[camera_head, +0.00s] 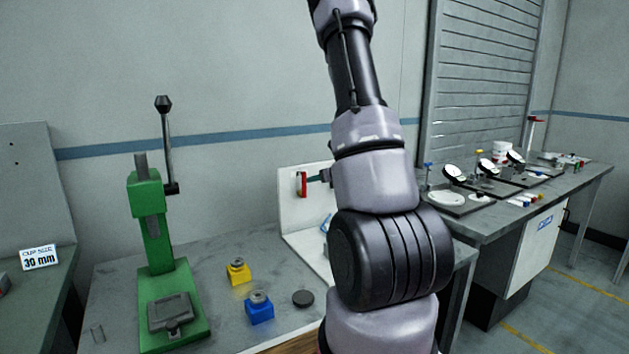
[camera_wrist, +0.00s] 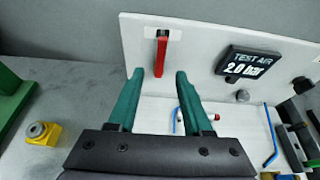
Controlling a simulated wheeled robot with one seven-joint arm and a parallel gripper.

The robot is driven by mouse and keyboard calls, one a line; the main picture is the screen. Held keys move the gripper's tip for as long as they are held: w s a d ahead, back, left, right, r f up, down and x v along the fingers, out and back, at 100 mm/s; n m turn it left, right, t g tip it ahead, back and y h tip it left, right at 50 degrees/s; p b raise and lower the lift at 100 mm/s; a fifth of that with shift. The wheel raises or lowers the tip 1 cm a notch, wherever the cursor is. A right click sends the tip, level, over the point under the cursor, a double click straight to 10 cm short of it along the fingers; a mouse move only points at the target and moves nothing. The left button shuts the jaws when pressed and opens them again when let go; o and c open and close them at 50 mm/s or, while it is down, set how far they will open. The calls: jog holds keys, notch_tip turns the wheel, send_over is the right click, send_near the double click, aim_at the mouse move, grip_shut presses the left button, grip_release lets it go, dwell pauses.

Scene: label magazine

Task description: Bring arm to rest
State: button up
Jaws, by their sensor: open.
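My arm rises through the middle of the head view. My gripper (camera_wrist: 160,76) shows in the wrist view with its two green fingers apart and nothing between the tips. A red handle (camera_wrist: 161,52) on an upright white panel (camera_wrist: 205,50) lies just beyond the fingertips, in line with the gap. I see no clear contact with it. The rest of the gripper is hidden behind my arm there.
A green lever press (camera_head: 155,230) stands on the grey bench, with a yellow block (camera_head: 238,271), a blue block (camera_head: 260,308) and a dark disc (camera_head: 303,298) nearby. A dark "TEST AIR 2.0 bar" display (camera_wrist: 246,64) is right of the handle. Another bench (camera_head: 590,178) with gauges stands right.

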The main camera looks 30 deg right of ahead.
dwell(0.4)
jog(key=s+a+r+n+g+y, duration=0.2)
jog(key=s+a+r+n+y, duration=0.2)
jog(key=a+r+n, duration=0.5)
jog(key=s+a+r+n+g+y, duration=0.2)
jog(key=s+a+r+n+y, duration=0.25)
jog(key=a, duration=0.85)
jog(key=s+a+r+n+g, duration=0.4)
jog(key=s+a+n, duration=0.1)
jog(key=s+n, duration=0.45)
jog(key=s+d+r+n+t+h, duration=0.1)
jog(key=s+r+n+h, duration=0.1)
jog(key=s+n+h, duration=0.1)
jog(key=s+d+r+n+h, duration=0.1)
jog(key=s+d+n+h, duration=0.1)
jog(key=s+n+h, duration=0.2)
jog(key=shift+s+d+r+n+t, duration=0.35)
jog(key=shift+s+n, duration=0.35)
jog(key=shift+s, duration=0.45)
